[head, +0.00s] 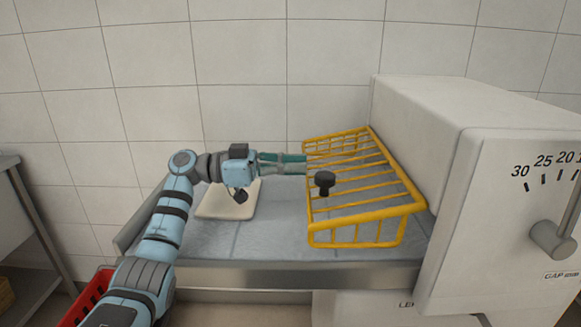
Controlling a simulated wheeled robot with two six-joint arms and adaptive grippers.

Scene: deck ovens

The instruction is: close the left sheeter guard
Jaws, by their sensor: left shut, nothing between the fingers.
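The left sheeter guard (370,214) is a yellow wire cage at the left side of the white sheeter body (420,125). Whether the tips touch the bars I cannot tell. My right gripper is not in view.
A pale slab of dough (228,200) lies on the grey belt (270,238) below my left gripper. A gap dial lever (557,238) is on the sheeter's front. A red crate (93,293) and a metal table (8,163) stand at left. A tiled wall closes the back.

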